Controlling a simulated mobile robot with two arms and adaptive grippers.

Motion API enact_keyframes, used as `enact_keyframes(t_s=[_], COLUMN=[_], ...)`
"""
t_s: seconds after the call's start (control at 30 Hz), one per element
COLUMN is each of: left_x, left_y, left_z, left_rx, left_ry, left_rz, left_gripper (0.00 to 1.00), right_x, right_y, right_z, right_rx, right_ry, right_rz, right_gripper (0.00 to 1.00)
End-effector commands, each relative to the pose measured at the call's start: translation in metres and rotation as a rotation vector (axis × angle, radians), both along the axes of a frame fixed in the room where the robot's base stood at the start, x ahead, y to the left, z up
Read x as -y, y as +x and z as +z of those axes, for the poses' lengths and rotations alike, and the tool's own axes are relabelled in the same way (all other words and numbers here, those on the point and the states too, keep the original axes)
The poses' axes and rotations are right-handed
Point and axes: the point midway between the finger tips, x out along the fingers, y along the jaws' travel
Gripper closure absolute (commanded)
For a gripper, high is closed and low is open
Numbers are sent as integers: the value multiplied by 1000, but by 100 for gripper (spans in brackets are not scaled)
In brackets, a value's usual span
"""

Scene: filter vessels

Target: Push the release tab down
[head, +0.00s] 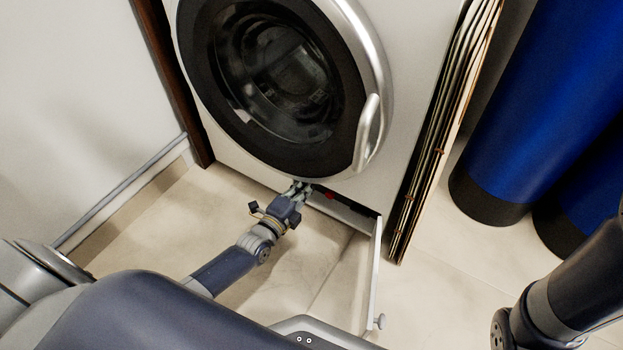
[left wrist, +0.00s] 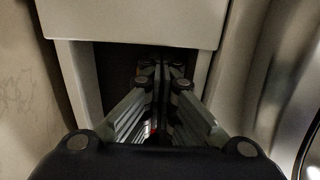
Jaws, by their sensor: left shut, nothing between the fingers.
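The white washing machine (head: 400,60) has an open recess low on its front, below the round door. A small red part (head: 330,195) shows at this recess; I cannot tell whether it is the release tab. A small red patch also shows between my finger links in the left wrist view (left wrist: 152,131). My left gripper (head: 301,186) is shut and empty, its tips at the left part of the recess. In the left wrist view its closed fingers (left wrist: 163,72) point into the dark opening (left wrist: 120,70). Whether they touch anything inside is hidden. My right gripper is out of view.
A white flap (head: 375,275) stands open at the recess's right end. The round door (head: 280,85) is closed above. Folded panels (head: 432,140) lean right of the machine, with blue cylinders (head: 545,100) beyond. Tiled floor (head: 310,270) is clear between my left arm and the flap.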

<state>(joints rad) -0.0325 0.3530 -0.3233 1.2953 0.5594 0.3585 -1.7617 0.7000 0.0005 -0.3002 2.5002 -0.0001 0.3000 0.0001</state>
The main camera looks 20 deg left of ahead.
Motion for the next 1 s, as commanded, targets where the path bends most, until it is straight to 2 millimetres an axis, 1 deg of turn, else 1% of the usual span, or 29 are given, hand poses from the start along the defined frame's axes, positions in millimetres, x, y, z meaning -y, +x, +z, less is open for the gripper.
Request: enact_keyframes(t_s=[0.1, 0.7, 0.87, 1.0], left_x=[-2, -8, -10, -11], left_y=[-11, -58, -71, -81], left_z=[1, 1, 1, 1], left_rx=[-4, -3, -3, -2], left_ry=[0, 0, 0, 1], left_rz=[0, -1, 0, -1], left_gripper=[100, 100, 100, 100], right_x=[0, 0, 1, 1], right_y=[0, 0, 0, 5], right_z=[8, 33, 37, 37], right_rx=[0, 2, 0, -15], right_ry=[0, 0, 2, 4], right_rz=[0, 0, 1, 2], right_gripper=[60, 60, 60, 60])
